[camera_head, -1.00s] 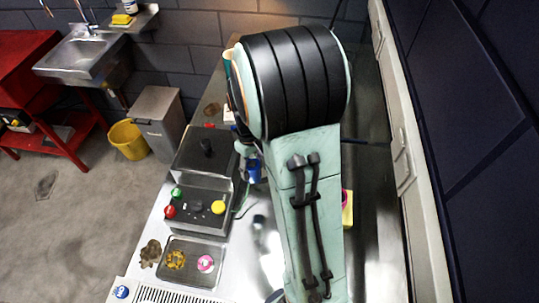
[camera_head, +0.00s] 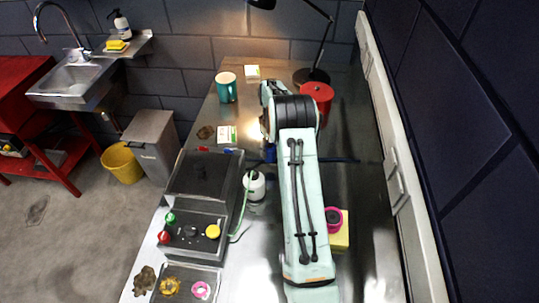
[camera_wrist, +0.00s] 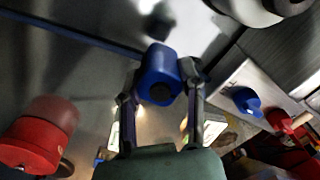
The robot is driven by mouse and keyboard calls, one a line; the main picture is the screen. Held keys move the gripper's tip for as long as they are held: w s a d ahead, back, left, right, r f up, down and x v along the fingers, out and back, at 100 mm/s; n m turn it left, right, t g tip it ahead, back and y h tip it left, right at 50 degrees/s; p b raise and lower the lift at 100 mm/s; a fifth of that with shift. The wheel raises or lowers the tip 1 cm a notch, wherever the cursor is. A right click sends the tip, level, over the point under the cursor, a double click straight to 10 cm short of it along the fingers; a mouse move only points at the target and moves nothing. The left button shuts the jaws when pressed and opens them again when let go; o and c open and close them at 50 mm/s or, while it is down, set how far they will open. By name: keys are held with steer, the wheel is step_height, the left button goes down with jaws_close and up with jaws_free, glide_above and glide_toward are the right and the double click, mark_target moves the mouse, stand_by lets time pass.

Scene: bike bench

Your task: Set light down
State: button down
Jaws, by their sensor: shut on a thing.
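The light, a blue rounded piece with a dark round face, is held between the two fingers of my gripper (camera_wrist: 160,100) in the wrist view. The blue light (camera_wrist: 158,62) sits at the fingertips, above the bench (camera_wrist: 95,75); the gap below it cannot be judged. In the head view my arm hides most of the gripper, and only a bit of blue (camera_head: 270,153) shows beside it.
A red canister (camera_head: 317,98) stands close to the arm, and a teal mug (camera_head: 226,87) is farther back. A white round bottle (camera_head: 255,187) is at left, beside the dark control box (camera_head: 200,180). A yellow block (camera_head: 340,232) lies right of the arm.

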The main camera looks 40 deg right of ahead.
mark_target(269, 156)
steer(key=shift+w+d+f, duration=0.25)
steer(key=shift+w+f, duration=0.15)
steer(key=shift+f, duration=0.15)
steer(key=shift+w+d+f, duration=0.1)
steer(key=shift+f, duration=1.5)
steer(key=shift+f, duration=0.15)
steer(key=c, duration=0.7)
jaws_free()
steer(key=shift+o, duration=0.2)
